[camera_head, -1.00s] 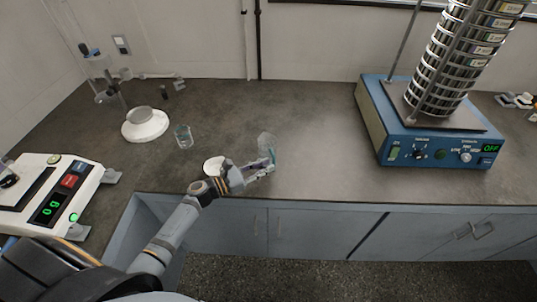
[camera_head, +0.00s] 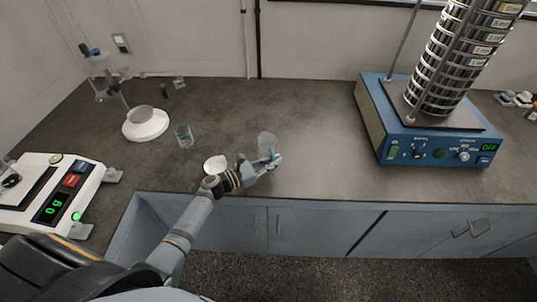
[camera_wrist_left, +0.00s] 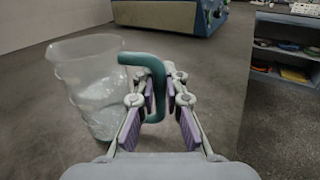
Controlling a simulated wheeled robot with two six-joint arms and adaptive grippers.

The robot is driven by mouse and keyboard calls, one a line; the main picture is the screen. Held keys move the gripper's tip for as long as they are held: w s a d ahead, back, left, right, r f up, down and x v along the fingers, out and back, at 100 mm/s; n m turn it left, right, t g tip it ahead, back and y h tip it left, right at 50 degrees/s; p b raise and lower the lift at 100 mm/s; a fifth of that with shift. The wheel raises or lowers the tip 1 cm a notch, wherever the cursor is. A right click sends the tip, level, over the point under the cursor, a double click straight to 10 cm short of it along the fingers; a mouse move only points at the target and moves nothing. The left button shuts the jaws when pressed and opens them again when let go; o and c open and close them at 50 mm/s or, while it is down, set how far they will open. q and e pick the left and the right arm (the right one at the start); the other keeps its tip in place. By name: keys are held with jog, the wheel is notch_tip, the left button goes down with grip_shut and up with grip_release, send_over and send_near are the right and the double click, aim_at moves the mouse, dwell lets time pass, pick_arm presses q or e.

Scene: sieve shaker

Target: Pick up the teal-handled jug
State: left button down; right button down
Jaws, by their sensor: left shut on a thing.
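The teal-handled jug (camera_head: 266,143) is a clear vessel near the front edge of the bench. In the left wrist view the jug (camera_wrist_left: 88,80) is on the left, upright or slightly tilted, with its teal handle (camera_wrist_left: 143,60) curving toward the fingers. My left gripper (camera_head: 273,160) is at the jug's handle side. In the left wrist view my left gripper (camera_wrist_left: 162,88) has its purple pads on either side of the handle and is shut on it. I cannot tell whether the jug's base touches the bench. My right gripper is not in view.
A white round base with a grey bowl (camera_head: 145,124) is further left, a scale (camera_head: 52,195) at the front left. A blue sieve shaker (camera_head: 425,150) stands right. Mid-bench is clear.

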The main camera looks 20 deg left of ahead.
pick_arm(q)
jog(key=shift+r, duration=0.2)
dwell(0.4)
jog(key=shift+r, duration=0.85)
jog(key=s+d+r+p, duration=0.2)
jog(key=s+d+r, duration=0.4)
jog(key=s+r, duration=0.5)
jog(key=shift+s, duration=0.8)
jog(key=w+a+f+n+t+y, duration=0.4)
jog(key=w+a+n+y, duration=0.2)
jog(key=y, duration=0.6)
jog(key=shift+w+a+f+n+t, duration=0.3)
jog(key=shift+w+a+f+n, duration=0.05)
jog(key=shift+a+n, duration=0.8)
